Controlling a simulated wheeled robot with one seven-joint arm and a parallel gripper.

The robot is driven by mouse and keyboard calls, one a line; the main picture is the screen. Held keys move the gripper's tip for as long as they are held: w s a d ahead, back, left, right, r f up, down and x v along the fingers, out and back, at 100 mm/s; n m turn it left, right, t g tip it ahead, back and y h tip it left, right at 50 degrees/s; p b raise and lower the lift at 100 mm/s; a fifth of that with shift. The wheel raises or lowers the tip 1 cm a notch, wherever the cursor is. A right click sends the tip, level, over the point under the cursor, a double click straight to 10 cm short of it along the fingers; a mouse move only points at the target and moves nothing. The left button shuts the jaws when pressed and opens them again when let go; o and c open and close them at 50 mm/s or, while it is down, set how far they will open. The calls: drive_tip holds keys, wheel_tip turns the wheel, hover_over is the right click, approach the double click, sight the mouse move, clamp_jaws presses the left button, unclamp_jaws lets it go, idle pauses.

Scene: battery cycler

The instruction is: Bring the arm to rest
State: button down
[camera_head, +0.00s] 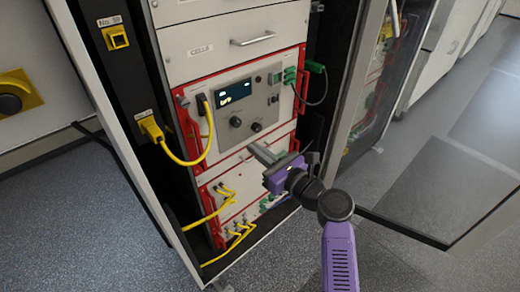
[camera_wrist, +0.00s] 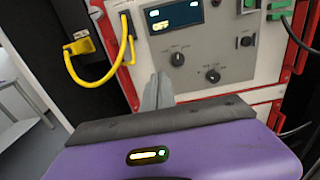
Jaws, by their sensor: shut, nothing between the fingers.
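My gripper (camera_head: 258,151) is shut and empty in the head view, in front of the cycler unit (camera_head: 263,79) with the screen and knobs. Its grey fingers point at the lower part of that unit's panel; I cannot tell whether they touch it. In the wrist view the closed fingers (camera_wrist: 158,92) stand below the left knob (camera_wrist: 177,59). My purple arm comes in from the bottom right of the head view.
A yellow cable (camera_head: 180,160) loops from a socket on the left post to the cycler unit. More yellow cables run lower down. A green-plugged cable (camera_head: 314,67) hangs at the right. A glass door (camera_head: 385,85) stands open at right; the floor beyond is clear.

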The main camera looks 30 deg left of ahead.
drive_tip(key=w+d+n+t+h, duration=0.35)
drive_tip(key=d+n+t, duration=0.25)
drive_tip(key=d+n, duration=0.3)
drive_tip(key=s+d+f+n+t+h+p, duration=0.1)
drive_tip(key=s+d+f+n+h, duration=0.15)
drive_tip(key=d, duration=0.35)
drive_tip(key=s+d+f+n+t+h, duration=0.1)
drive_tip(key=s+d+t+h, duration=0.1)
drive_tip(key=s+d, duration=0.35)
drive_tip(key=s+d+f+n+t+h+p, duration=0.1)
drive_tip(key=s+d+f+n+h, duration=0.1)
drive_tip(key=d, duration=0.6)
drive_tip(key=s+d+r+n+h+p, duration=0.1)
drive_tip(key=s+d, duration=0.4)
drive_tip(key=s, duration=0.7)
drive_tip(key=s+d+r+n+g+h+p, duration=0.1)
drive_tip(key=s+d+r+n+h, duration=0.2)
drive_tip(key=s+d, duration=0.3)
drive_tip(key=s+d+r+n+h+p, duration=0.1)
drive_tip(key=s+d+r+n+h, duration=0.2)
drive_tip(key=s, duration=1.4)
drive_tip(key=d, duration=0.3)
drive_tip(key=shift+s+d, duration=0.15)
drive_tip(key=shift+s, duration=0.2)
